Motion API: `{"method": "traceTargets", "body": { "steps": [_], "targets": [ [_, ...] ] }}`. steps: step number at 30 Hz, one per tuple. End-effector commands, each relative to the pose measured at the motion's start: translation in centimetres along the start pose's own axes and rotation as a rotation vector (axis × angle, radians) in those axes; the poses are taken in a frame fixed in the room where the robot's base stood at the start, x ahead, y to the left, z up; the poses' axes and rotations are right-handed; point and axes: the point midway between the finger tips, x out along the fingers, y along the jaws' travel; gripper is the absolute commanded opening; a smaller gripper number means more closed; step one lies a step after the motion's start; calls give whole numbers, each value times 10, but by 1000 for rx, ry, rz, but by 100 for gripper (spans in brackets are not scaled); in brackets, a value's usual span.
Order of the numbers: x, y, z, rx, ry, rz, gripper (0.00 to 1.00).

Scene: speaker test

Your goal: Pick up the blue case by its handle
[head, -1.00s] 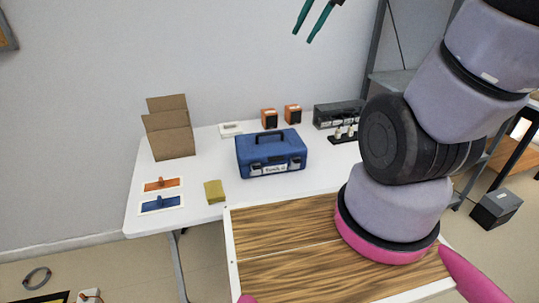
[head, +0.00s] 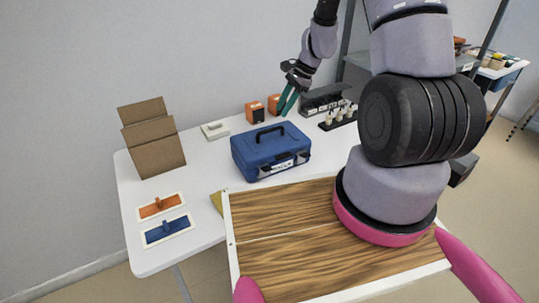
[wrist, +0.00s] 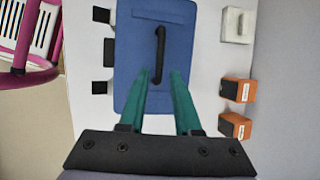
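The blue case (head: 270,152) lies flat on the white table, its black handle (head: 269,132) standing up on top. In the wrist view the case (wrist: 130,65) lies beyond my fingertips, and its handle (wrist: 159,55) runs lengthwise in line with the gap between them. My gripper (head: 288,106) has green fingers and points down, above and behind the right part of the case in the head view. In the wrist view my gripper (wrist: 162,75) is open, with nothing between its fingers. The handle is apart from the fingers or just at their tips; the height gap is hard to tell.
Two orange-and-black boxes (head: 255,112) and a white box (head: 215,130) stand behind the case. A dark rack (head: 325,99) and small bottles (head: 338,116) are at the right. Cardboard (head: 152,140), two trowels (head: 163,206) and a yellow block (head: 217,202) are at the left.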

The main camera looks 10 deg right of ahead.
Motion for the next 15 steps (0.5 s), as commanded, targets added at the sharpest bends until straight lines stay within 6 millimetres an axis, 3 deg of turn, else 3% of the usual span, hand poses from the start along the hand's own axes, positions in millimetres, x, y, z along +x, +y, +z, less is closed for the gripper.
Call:
{"method": "traceTargets", "body": {
  "steps": [6, 15],
  "targets": [
    [35, 1, -1, 4, -2, 4, 32],
    [62, 1, -1, 2, -2, 2, 32]
  ]
}}
